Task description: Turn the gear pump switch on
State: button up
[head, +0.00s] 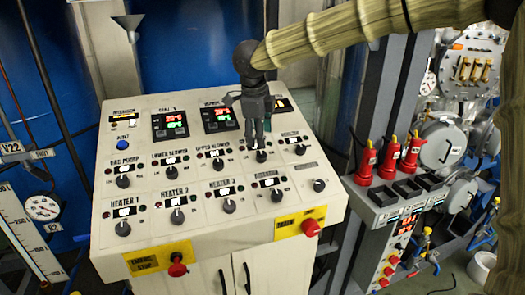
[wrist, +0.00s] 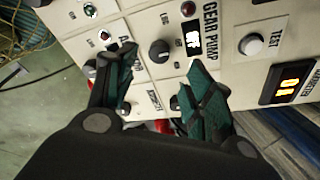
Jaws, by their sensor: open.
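The gear pump switch is a black round knob (wrist: 159,51) on the white control panel (head: 190,232), beside a small lit display (wrist: 192,38) and the GEAR PUMP label in the wrist view. The display's text is too small to read. In the head view the knob (head: 261,156) shows just below my fingertips, with its display largely hidden by the gripper. My gripper (head: 258,137) points down over it, open and empty. In the wrist view the green-padded fingers (wrist: 163,88) are spread, with the knob in line with the gap; I cannot tell whether they touch it.
Other knobs stand close by, including one to the right (head: 300,150) and the upper blower knob (head: 218,164). A yellow-labelled red button (head: 310,228) is on the front edge.

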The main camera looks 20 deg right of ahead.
aim_at(262, 154)
jog(key=p+x, duration=0.2)
jog(key=x, duration=0.6)
jog(key=shift+f+p, duration=0.1)
jog(key=shift+p, duration=0.25)
jog(key=c, duration=1)
